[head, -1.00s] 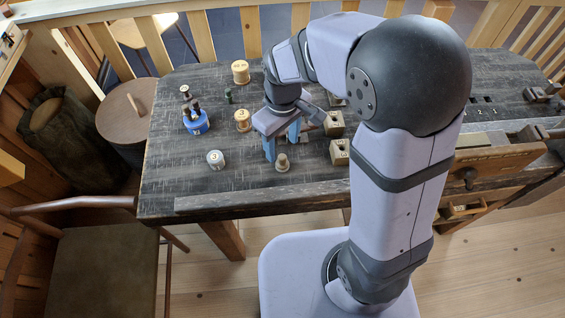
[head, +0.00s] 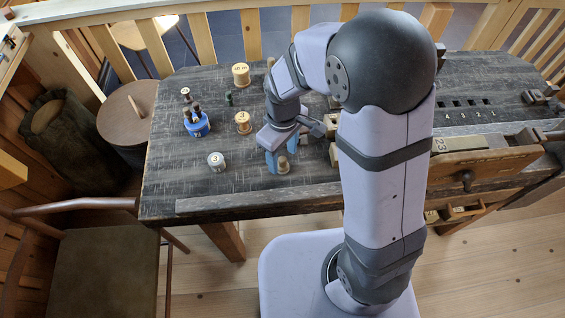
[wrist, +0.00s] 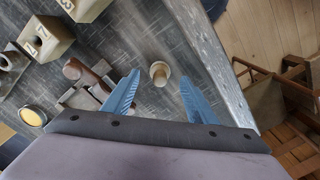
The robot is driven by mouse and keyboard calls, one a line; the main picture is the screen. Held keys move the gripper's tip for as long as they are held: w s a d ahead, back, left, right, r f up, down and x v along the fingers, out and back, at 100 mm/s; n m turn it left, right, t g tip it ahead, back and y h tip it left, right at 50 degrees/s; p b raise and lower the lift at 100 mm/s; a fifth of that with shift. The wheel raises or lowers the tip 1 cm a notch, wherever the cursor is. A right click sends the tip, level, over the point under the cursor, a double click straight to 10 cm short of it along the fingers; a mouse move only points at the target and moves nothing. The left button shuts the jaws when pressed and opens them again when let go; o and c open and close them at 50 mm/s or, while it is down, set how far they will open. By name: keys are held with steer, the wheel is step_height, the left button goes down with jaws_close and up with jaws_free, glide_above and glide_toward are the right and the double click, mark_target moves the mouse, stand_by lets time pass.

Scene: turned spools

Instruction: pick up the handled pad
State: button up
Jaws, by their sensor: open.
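The handled pad (head: 283,168) looks like a small pale wooden piece with a knob on a wider base, standing near the table's front edge. My gripper (head: 280,157) is just above and around it, with blue fingers apart. In the wrist view the pad (wrist: 160,73) shows between the fingertips of my gripper (wrist: 160,78), with clear space on both sides. Neither finger visibly touches it. The fingers partly cover the pad in the head view.
A tool with a brown handle (wrist: 88,78) lies beside the left finger in the wrist view. Numbered wooden blocks (wrist: 45,38) stand farther left. A grey-white spool (head: 216,161), a yellowish spool (head: 243,122) and a blue holder (head: 197,124) stand left on the table.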

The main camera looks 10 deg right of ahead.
mark_target(282, 159)
steer(key=shift+f, duration=1.75)
steer(key=c, duration=1.1)
steer(key=shift+c, duration=0.2)
steer(key=shift+r, duration=0.15)
